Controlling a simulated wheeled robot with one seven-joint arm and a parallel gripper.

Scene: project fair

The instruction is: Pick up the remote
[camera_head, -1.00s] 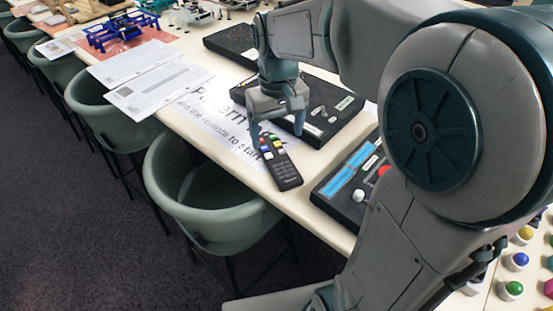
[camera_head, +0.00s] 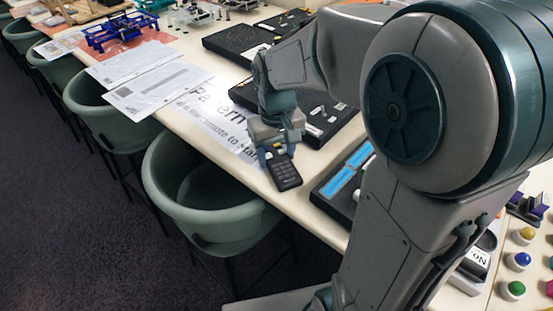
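The black remote (camera_head: 285,175) lies on the white table near its front edge, partly on or beside a printed paper sheet. Its lower half with small keys shows. Its upper half with the coloured buttons is hidden under my gripper (camera_head: 277,151). My gripper points down right over the remote, with its fingers low around the upper part. I cannot tell whether the fingers touch or grip it.
A black panel (camera_head: 322,122) lies behind my gripper, and another with blue labels (camera_head: 337,186) lies to the right. Papers (camera_head: 160,92) and a blue frame (camera_head: 122,30) are at the left. Green chairs (camera_head: 205,222) stand along the table edge.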

